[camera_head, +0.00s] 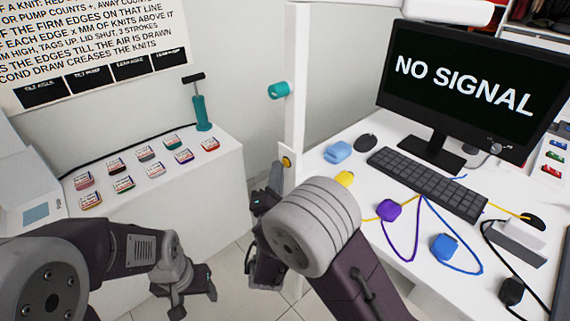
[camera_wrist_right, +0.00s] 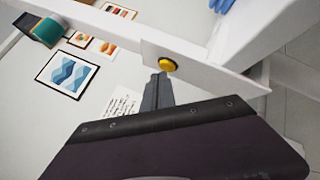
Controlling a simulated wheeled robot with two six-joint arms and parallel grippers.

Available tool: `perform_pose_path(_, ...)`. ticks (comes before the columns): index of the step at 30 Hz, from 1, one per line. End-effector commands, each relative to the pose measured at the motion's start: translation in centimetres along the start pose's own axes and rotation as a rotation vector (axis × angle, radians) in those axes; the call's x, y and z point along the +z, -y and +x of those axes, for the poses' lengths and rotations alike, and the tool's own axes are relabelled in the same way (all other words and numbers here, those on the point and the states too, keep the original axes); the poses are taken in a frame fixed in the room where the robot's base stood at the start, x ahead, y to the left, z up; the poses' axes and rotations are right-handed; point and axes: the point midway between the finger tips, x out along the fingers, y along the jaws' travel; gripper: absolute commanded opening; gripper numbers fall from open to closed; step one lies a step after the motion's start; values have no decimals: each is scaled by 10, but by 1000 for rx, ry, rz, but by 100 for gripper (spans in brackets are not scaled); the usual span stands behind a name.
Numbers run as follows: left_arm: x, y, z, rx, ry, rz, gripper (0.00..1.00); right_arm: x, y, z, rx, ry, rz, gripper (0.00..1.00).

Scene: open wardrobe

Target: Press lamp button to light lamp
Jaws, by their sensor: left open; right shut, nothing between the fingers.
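A round yellow button (camera_head: 286,162) sits on a small white plate on the white post (camera_head: 297,80). In the right wrist view the button (camera_wrist_right: 167,64) stands out on its plate. My right gripper (camera_head: 275,177) is shut and empty, just left of the button in the head view. In the right wrist view its fingertips (camera_wrist_right: 161,77) point at the button's lower edge; I cannot tell whether they touch it. My left gripper (camera_head: 186,289) is open and empty, low over the floor. I cannot clearly identify the lamp.
A teal cylinder (camera_head: 278,91) sticks out of the post above the button. A white cabinet (camera_head: 215,157) on the left carries small labelled items and a teal pump (camera_head: 202,112).

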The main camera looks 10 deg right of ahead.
Motion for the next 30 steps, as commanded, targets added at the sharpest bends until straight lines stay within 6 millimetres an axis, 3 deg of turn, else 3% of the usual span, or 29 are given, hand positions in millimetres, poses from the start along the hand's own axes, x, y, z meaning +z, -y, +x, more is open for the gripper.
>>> perform_pose_path(30, 0, 0, 3, 0, 0, 0, 63, 4, 4, 6, 0, 0, -1, 0)
